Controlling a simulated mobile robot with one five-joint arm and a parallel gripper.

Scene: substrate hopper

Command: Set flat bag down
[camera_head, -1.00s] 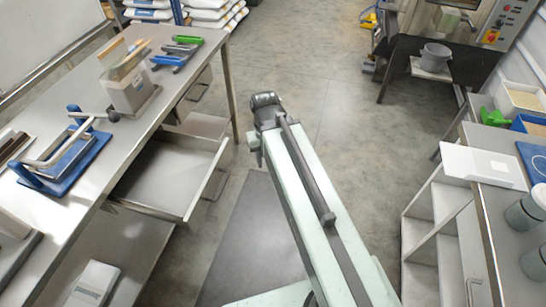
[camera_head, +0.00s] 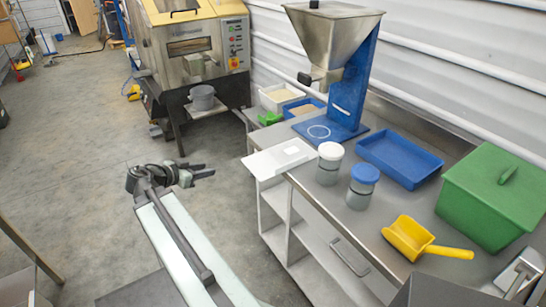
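My gripper (camera_head: 207,171) is at the end of my arm, over the floor to the left of the right-hand bench. Its two dark fingers point right with a small gap between them, and I see nothing held in them. A flat white panel (camera_head: 268,167) lies level on top of a white shelf unit at the bench's left end, right of my gripper and apart from it. A small paler rectangle (camera_head: 292,150) lies on it; I cannot tell whether this is the flat bag or a label. No other flat bag is clear.
The steel bench (camera_head: 335,205) carries a hopper (camera_head: 335,35) on a blue stand, two lidded jars, a blue tray (camera_head: 400,158), a yellow scoop (camera_head: 412,240) and a green box (camera_head: 495,195). A machine (camera_head: 195,50) stands behind.

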